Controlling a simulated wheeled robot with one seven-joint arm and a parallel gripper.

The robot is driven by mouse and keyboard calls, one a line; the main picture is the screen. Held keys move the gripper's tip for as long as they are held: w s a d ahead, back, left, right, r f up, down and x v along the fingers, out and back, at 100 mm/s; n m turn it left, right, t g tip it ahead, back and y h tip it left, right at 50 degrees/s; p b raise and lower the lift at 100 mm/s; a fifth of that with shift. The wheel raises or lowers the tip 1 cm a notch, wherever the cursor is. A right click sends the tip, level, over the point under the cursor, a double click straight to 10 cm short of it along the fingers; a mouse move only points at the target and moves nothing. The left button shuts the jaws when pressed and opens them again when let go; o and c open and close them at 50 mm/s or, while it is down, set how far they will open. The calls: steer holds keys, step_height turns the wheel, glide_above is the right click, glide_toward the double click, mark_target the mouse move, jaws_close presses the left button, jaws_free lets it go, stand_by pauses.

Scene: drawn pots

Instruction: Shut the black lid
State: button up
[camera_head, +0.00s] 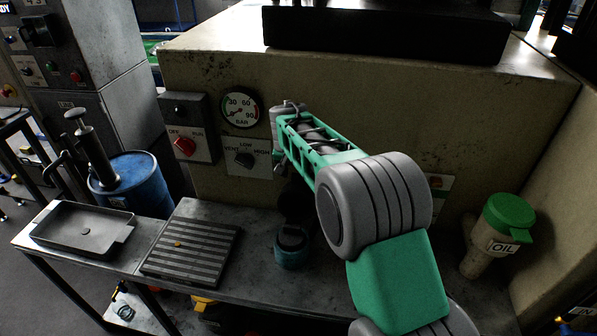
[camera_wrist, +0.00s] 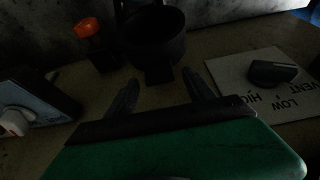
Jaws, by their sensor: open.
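The black lid (camera_wrist: 155,38) shows in the wrist view as a dark round, hollow shape with a tab on the side facing my gripper. It appears to stand raised, open. A small teal pot (camera_head: 292,256) with a dark top stands on the bench in the head view, below my arm. Dark shapes above it are partly hidden, and I cannot separate lid from gripper there. My gripper (camera_wrist: 160,92) is open and empty. Its two fingers point towards the lid's tab, apart from the lid as far as I can tell.
A VENT/LOW/HIGH dial panel (camera_head: 245,154) and a red OFF/RUN switch (camera_head: 186,146) are on the wall left of my arm. A grooved plate (camera_head: 190,250) and a grey tray (camera_head: 85,232) lie left. A green-lidded OIL can (camera_head: 484,248) stands right. An orange-topped knob (camera_wrist: 88,28) is near the lid.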

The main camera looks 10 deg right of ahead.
steer(key=shift+w+d+f, duration=0.1)
steer(key=shift+w+f, duration=0.15)
steer(key=shift+f, duration=0.4)
steer(key=shift+c, duration=0.3)
jaws_close()
